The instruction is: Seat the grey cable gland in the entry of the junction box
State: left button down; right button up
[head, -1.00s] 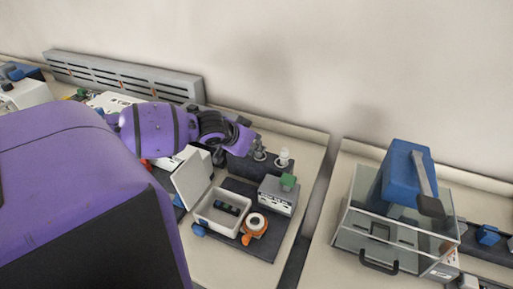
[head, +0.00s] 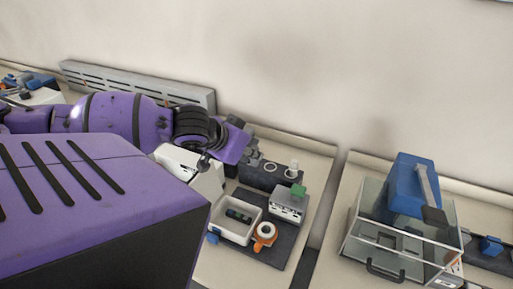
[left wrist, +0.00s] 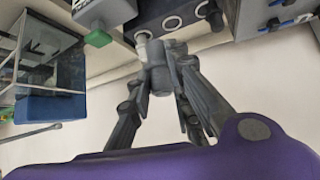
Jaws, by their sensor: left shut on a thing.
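In the head view my left gripper (head: 248,158) is over the back of the work mat, near the dark holder block. In the left wrist view, the left gripper (left wrist: 165,65) is shut on the grey cable gland (left wrist: 158,78), a short grey cylinder between its fingers. The gland's far end is partly hidden. The junction box (head: 230,237) is an open, light grey box with a dark and green strip inside. It stands in front of the gripper, apart from it. Its entry cannot be made out. My right gripper is not in view.
The dark holder block (head: 258,175) has ring-shaped seats and a white gland (head: 294,167). A glass-sided case (head: 385,240) is farther right.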

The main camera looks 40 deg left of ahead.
pick_arm(q)
jog(key=shift+s+d+r, duration=0.15)
jog(key=shift+s+r, duration=0.05)
jog(key=shift+s, duration=0.25)
jog(key=shift+s+d+r, duration=0.15)
jog(key=shift+s+r, duration=0.05)
jog(key=shift+s, duration=0.2)
jog(key=s+a+f+n+y, duration=0.25)
jog(key=s+a+f, duration=0.2)
jog(key=f, duration=0.25)
jog(key=w+d+r+m+h, duration=0.1)
jog(key=w+d+r, duration=0.2)
jog(key=d, duration=0.6)
jog(key=w+d+r, duration=0.2)
jog(key=w+d, duration=0.4)
jog(key=d, duration=0.4)
jog(key=w+d+r+m+h, duration=0.1)
jog(key=w+d+r, duration=0.2)
jog(key=d, duration=0.6)
jog(key=shift+w+d+r+m+h, duration=0.3)
jog(key=shift+w+d+m+h, duration=0.05)
jog(key=shift+w, duration=0.55)
